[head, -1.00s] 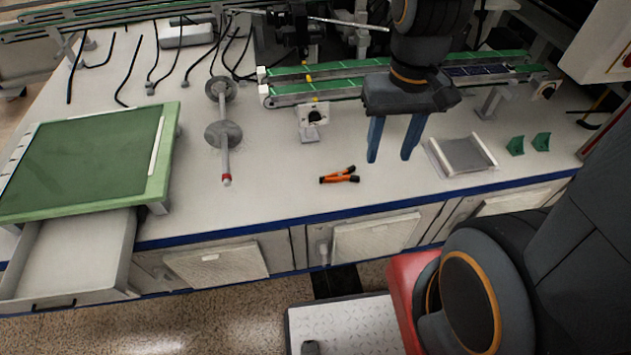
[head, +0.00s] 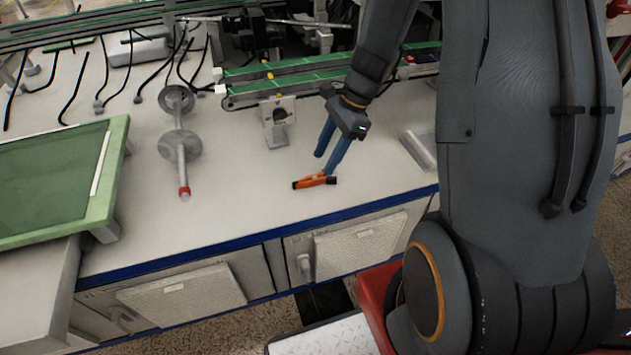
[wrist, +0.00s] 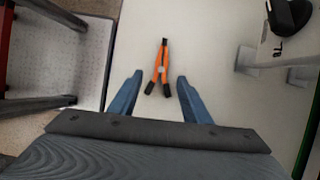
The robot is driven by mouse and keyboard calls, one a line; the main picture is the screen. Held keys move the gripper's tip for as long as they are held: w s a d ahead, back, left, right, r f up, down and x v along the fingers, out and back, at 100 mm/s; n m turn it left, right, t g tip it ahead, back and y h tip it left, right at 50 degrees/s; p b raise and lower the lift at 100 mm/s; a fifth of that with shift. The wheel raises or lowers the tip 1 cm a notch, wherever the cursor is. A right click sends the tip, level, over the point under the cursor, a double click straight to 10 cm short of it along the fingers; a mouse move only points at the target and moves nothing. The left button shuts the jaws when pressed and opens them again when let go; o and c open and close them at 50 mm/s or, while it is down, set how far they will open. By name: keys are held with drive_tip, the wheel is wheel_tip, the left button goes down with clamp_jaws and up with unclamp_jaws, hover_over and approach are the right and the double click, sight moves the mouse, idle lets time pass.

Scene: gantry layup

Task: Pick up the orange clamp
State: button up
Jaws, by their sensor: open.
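The orange clamp (head: 314,181), with black tips, lies flat on the white bench near its blue front edge. In the wrist view the orange clamp (wrist: 160,66) lies just beyond the fingertips, centred between them, with its two black-tipped legs toward me. My gripper (head: 323,164) is open and empty, its blue fingers pointing down at the bench just behind the clamp. In the wrist view my gripper (wrist: 157,78) shows both blue fingers apart with bare bench between them. In the head view one fingertip overlaps the clamp's outline; I cannot tell whether they touch.
A green-framed board (head: 115,160) is at the left, and a green conveyor (head: 300,78) runs along the back. The bench around the clamp is clear.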

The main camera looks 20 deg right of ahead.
sight(314, 177)
drive_tip(key=x, duration=0.6)
drive_tip(key=shift+w+a+b, duration=0.1)
drive_tip(key=shift+a+b, duration=0.1)
drive_tip(key=shift+b, duration=0.2)
clamp_jaws()
drive_tip(key=shift+r, duration=0.1)
